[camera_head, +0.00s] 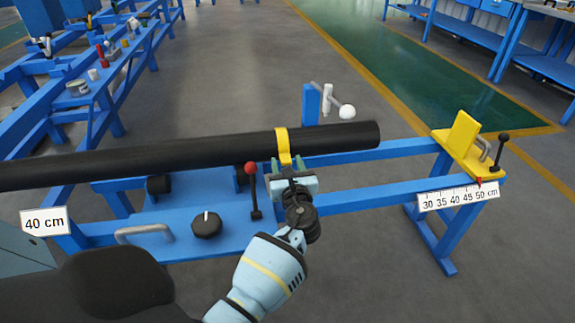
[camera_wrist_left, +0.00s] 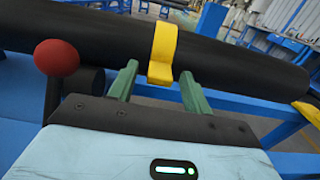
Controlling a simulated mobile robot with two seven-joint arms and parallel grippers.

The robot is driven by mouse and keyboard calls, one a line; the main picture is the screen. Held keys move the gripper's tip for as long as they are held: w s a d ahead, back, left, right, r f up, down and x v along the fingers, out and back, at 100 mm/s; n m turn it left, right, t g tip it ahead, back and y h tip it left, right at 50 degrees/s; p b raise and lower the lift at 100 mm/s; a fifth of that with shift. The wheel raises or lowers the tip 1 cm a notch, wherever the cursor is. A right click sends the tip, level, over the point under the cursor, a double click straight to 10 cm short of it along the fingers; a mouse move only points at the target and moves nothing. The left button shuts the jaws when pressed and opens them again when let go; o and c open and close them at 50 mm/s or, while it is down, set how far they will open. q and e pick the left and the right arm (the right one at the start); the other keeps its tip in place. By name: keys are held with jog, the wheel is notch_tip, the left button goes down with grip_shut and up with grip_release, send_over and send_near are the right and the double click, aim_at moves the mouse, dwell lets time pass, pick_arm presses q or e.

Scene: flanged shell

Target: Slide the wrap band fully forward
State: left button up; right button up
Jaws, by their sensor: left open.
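The yellow wrap band (camera_head: 283,146) goes around the long black pipe (camera_head: 190,156), near the pipe's right end. In the left wrist view the band (camera_wrist_left: 163,48) hangs down the pipe's near side, with a thicker tab at its lower end. My left gripper (camera_head: 289,165) is at the band's near side, just below the pipe. In the wrist view its green fingers (camera_wrist_left: 159,83) are apart, one to each side of the tab. My right gripper is not in view.
A red-knobbed lever (camera_head: 251,185) stands close left of my gripper, beside a black knob (camera_head: 206,224). A yellow end stop (camera_head: 463,137) with a black-knobbed lever and a scale plate (camera_head: 457,194) is at the right. A white-balled lever (camera_head: 346,112) stands behind the pipe.

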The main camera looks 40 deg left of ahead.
pick_arm(q)
jog(key=shift+w+a, duration=0.15)
jog(key=shift+a, duration=0.05)
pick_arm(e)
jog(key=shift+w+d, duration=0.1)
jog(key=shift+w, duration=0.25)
